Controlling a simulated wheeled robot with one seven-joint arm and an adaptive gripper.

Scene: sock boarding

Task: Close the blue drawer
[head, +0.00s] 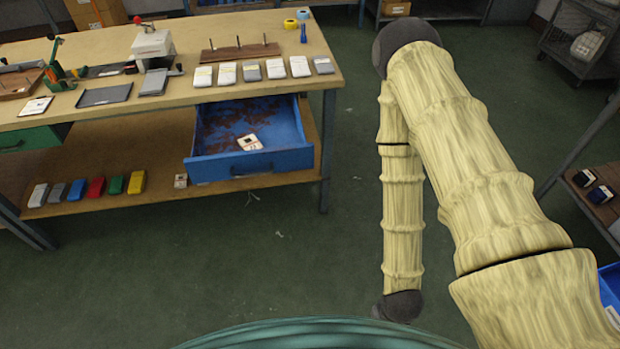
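The blue drawer (211,172) is pulled open under the right part of the wooden workbench (190,113) in the head view. A small white and dark item (249,142) lies inside it, and its floor has brownish stains. The drawer's front panel faces me, with a handle in the middle. My arm is folded at the right of the picture, apart from the drawer and the bench. I cannot make out my gripper's fingers.
A green drawer (31,139) sits under the bench's left part. Several packets and a white press (152,44) stand on top. Several coloured bundles (96,187) lie on the lower shelf. A bench leg (327,150) stands right of the drawer. The green floor (230,260) in front is clear.

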